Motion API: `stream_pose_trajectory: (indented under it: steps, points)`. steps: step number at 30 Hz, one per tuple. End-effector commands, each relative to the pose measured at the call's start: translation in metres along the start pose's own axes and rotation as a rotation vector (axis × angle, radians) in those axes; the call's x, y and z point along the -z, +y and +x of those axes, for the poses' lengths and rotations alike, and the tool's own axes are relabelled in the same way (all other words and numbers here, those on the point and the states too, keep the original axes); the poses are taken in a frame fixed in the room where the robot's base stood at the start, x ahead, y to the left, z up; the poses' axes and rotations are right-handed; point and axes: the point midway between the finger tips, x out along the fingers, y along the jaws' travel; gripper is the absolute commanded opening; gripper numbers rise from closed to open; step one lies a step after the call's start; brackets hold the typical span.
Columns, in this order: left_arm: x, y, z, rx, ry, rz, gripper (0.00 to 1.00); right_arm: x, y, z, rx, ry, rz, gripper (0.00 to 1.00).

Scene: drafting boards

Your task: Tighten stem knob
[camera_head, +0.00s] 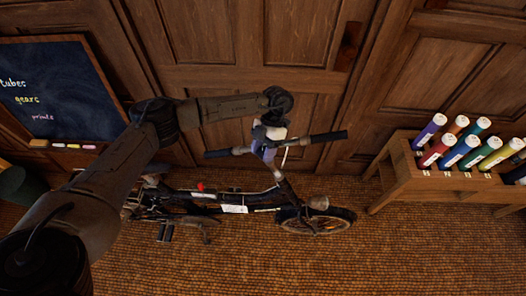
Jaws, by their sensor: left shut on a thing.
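A dark folding bicycle (236,207) stands on the floor in front of wooden panelling, its front wheel to the right. Its handlebar (326,138) has dark grips and runs across the picture above the frame. The stem (287,188) slants up from the front wheel to the handlebar. My left gripper (266,150) comes down from above at the middle of the handlebar, at the top of the stem. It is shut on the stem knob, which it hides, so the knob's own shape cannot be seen. My right gripper is not in view.
A wooden stand (403,185) with several coloured tubes (467,150) is at the right. A chalkboard (60,88) with chalks on its ledge leans at the left. A dark green cylinder (22,190) stands below it. The brown floor in front of the bicycle is clear.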

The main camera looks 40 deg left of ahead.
Motion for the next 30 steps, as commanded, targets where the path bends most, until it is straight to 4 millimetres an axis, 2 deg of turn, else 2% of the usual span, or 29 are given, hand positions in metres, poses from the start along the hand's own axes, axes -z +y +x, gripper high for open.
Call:
stream_pose_trajectory:
  steps: [23,24,30]
  points:
    - [0.0004,-0.001,-0.0011,-0.065,0.0,0.063,0.23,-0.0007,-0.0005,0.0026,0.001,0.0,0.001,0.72]
    - [0.0004,-0.001,-0.0011,-0.065,0.0,0.063,0.49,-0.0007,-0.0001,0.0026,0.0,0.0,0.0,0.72]
    - [0.0002,-0.0006,-0.0006,-0.064,0.0,0.061,0.68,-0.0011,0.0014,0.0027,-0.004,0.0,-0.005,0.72]
